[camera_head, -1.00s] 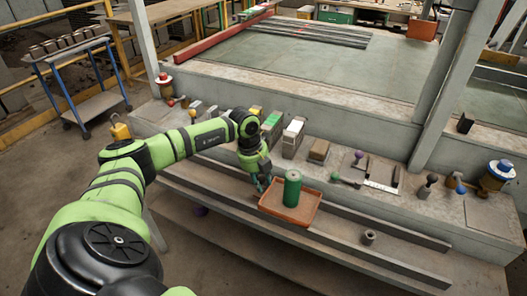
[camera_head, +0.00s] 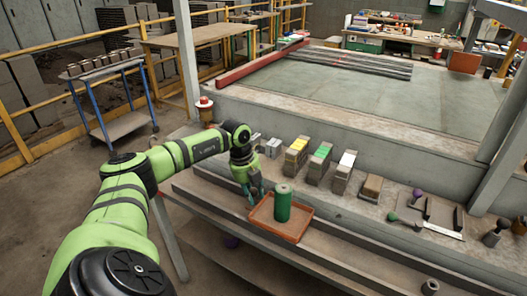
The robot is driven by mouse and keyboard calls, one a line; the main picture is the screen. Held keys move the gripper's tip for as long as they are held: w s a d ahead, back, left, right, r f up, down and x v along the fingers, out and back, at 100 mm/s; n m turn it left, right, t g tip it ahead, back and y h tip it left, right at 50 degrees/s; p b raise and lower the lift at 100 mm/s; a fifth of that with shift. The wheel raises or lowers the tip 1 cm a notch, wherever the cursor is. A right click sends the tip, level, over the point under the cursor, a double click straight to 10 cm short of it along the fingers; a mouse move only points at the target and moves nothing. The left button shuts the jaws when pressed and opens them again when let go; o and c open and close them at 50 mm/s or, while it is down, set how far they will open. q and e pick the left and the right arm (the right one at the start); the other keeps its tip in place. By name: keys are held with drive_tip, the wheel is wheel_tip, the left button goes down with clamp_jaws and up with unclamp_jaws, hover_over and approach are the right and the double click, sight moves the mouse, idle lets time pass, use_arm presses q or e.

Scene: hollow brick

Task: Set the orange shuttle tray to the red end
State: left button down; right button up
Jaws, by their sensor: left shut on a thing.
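The orange shuttle tray (camera_head: 258,224) lies on the rails (camera_head: 222,206) along the front of the bench. A green cylinder (camera_head: 283,206) stands upright in it. My left gripper (camera_head: 252,195) is at the tray's left rim and shut on it; the fingertips are small and partly hidden. The red-topped post (camera_head: 205,110), marking the red end, stands at the bench's left end. My left forearm hides part of the bench between it and the tray. My right gripper is not in view.
Blocks with yellow (camera_head: 296,150), green (camera_head: 320,163) and white (camera_head: 345,171) tops and a brown block (camera_head: 371,187) stand behind the rails. A metal ring (camera_head: 430,287) lies at the rails, lower right. The rails left of the tray look clear.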

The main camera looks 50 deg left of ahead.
use_arm(q)
drive_tip(key=shift+s+a+f+b, duration=0.15)
drive_tip(key=shift+s+a, duration=0.1)
drive_tip(key=shift+a, duration=0.5)
drive_tip(key=shift+s+a+r+b, duration=0.1)
drive_tip(key=shift+s+a+b, duration=0.15)
drive_tip(key=shift+a, duration=0.5)
drive_tip(key=shift+s+a+f+b, duration=0.1)
drive_tip(key=shift+s+a, duration=0.15)
drive_tip(key=shift+a, duration=0.5)
drive_tip(key=c, duration=0.9)
unclamp_jaws()
drive_tip(key=shift+c, duration=0.2)
wheel_tip(320, 180, up, 12)
drive_tip(key=s+a, duration=0.1)
drive_tip(key=shift+s+a, duration=0.3)
drive_tip(key=shift+s, duration=0.05)
